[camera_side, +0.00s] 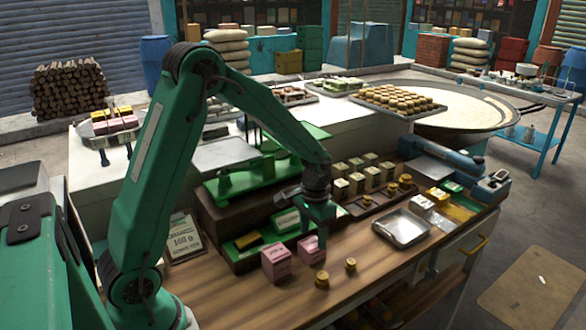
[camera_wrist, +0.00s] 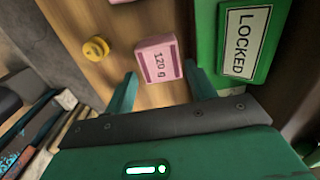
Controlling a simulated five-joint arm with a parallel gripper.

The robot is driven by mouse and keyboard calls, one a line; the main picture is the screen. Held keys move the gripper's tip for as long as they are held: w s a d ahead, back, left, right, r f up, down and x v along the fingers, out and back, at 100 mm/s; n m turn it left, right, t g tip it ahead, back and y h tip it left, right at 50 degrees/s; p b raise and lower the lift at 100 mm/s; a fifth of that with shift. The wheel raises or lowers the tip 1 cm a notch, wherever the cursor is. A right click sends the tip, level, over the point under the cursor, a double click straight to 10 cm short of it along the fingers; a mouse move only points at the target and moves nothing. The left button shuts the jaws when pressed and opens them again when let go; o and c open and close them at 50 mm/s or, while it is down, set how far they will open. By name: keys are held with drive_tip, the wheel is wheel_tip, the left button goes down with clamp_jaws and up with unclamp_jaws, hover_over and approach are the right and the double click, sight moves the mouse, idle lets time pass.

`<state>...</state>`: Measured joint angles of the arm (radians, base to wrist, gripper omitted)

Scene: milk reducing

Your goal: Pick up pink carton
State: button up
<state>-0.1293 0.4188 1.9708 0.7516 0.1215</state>
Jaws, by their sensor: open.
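Two pink cartons stand on the wooden counter in the side view, a left one (camera_side: 277,264) and a right one (camera_side: 311,251). My gripper (camera_side: 318,215) is over the right carton, pointing down, with its jaws apart and empty. In the wrist view, a pink carton (camera_wrist: 158,62) marked "120 g" lies just ahead of and between the two green fingers of my gripper (camera_wrist: 161,72). A sliver of another pink thing (camera_wrist: 121,2) shows at the top edge of the wrist view.
A green panel (camera_wrist: 235,45) labelled "LOCKED" is close to the right finger. Brass weights (camera_side: 322,279) stand in front of the cartons; one (camera_wrist: 95,50) shows in the wrist view. A metal tray (camera_side: 401,228) is to the right. Bare counter lies along the front.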

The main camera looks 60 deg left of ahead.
sight(312, 243)
drive_tip(key=shift+f, duration=0.1)
drive_tip(key=shift+s+f, duration=0.15)
drive_tip(key=shift+f, duration=2.35)
drive_tip(key=shift+c, duration=0.2)
drive_tip(key=c, duration=0.6)
